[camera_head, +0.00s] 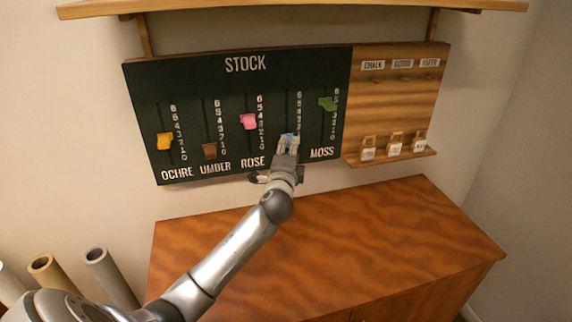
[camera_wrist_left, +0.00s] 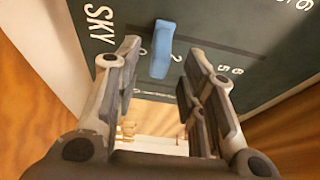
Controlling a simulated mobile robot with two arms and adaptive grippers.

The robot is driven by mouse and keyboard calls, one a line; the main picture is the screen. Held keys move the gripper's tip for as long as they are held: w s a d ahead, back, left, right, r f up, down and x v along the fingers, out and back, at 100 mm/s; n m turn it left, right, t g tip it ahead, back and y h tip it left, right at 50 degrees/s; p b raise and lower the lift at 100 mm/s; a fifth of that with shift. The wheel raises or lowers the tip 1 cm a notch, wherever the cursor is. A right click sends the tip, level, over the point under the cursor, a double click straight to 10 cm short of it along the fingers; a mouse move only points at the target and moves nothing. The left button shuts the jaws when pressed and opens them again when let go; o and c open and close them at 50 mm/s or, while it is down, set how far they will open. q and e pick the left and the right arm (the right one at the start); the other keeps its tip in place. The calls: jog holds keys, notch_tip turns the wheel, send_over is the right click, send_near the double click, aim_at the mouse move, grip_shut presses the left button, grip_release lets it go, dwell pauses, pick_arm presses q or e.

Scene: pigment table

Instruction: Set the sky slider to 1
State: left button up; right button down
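The sky slider is a blue tab (camera_wrist_left: 162,48) on the dark stock board (camera_head: 237,85). In the left wrist view it stands beside the printed 0 and 2 and covers the scale between them, so the 1 is hidden. The word SKY shows to its left. My left gripper (camera_wrist_left: 163,60) is open, with one finger on each side of the tab and a visible gap to both. In the head view the left gripper (camera_head: 288,146) is at the sky column, covering its label and lower scale; a bit of blue shows there. My right gripper is not in view.
The rose slider (camera_head: 248,121) stands to the left and the moss slider (camera_head: 328,104) to the right. The ochre (camera_head: 165,141) and umber (camera_head: 209,151) sliders are farther left. A wooden tag panel (camera_head: 398,105) adjoins the board. A clear-topped wooden cabinet (camera_head: 400,225) stands below.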

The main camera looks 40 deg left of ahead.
pick_arm(q)
jog(key=v, duration=0.8)
